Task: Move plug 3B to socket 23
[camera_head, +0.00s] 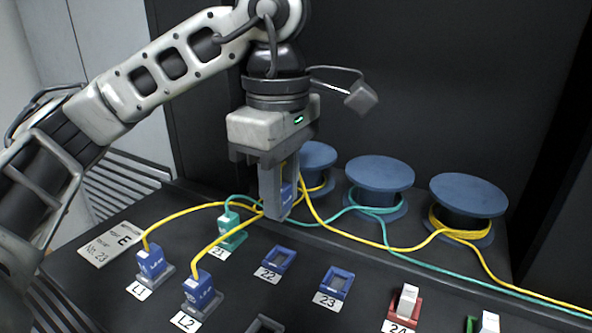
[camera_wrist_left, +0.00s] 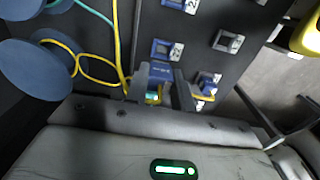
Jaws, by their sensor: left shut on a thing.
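My left gripper (camera_head: 278,190) is shut on a blue plug (camera_head: 287,194) with a yellow cable, held above the panel behind socket 22. The fingers hide much of the plug, and its label cannot be read. In the left wrist view the blue plug (camera_wrist_left: 160,72) shows between the gripper's fingers (camera_wrist_left: 160,92). Socket 23 (camera_head: 338,283) is a blue frame, empty, to the right of and nearer than the gripper. Socket 22 (camera_head: 278,260) is a similar empty blue frame. My right gripper is not in view.
A green plug (camera_head: 231,226) sits at 21. Blue plugs stand at L1 (camera_head: 151,262) and L2 (camera_head: 199,291), with yellow cables. Blue-topped spools (camera_head: 380,172) stand behind. Yellow and green cables cross the panel.

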